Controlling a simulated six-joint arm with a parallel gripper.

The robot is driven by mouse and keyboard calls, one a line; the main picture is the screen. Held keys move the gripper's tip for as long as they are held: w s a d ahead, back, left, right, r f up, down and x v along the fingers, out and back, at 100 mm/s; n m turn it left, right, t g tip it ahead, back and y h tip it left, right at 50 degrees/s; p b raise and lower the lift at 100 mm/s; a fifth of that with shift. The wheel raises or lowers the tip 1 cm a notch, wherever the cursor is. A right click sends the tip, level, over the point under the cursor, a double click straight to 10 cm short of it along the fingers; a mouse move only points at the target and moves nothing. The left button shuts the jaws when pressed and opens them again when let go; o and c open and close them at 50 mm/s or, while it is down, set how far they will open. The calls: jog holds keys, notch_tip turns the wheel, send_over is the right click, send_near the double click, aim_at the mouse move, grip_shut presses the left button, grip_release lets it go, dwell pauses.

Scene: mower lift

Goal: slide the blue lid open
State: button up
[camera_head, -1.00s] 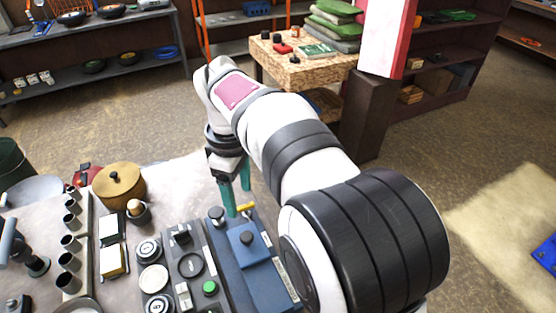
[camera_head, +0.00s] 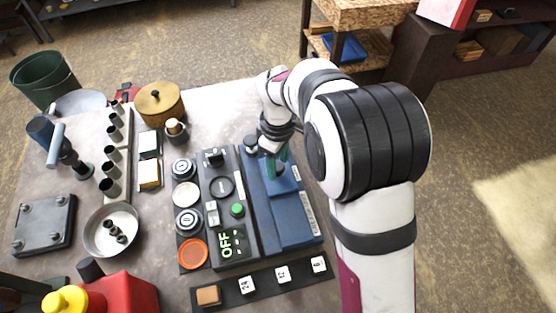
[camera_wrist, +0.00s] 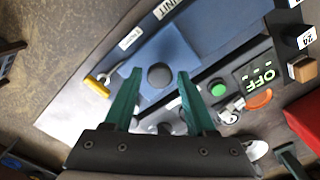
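The blue lid (camera_head: 287,186) sits on the long blue unit (camera_head: 292,222) right of the control panel. In the wrist view the lid (camera_wrist: 172,50) is a lighter blue plate with a dark round knob (camera_wrist: 160,76). My gripper (camera_head: 275,166) is over the lid, pointing down. In the wrist view its two green fingers (camera_wrist: 158,75) are apart, one on each side of the knob, with visible gaps to it. In the head view the fingers largely hide the knob. Whether the fingertips reach down to knob height is hard to tell.
The control panel (camera_head: 240,262) has a green button (camera_head: 237,210) and a display reading OFF. A dark knob (camera_head: 251,143) stands just left of my gripper. A strip with numbered tiles (camera_head: 282,274) lies in front.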

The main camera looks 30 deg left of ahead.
grip_shut()
dwell(1.1)
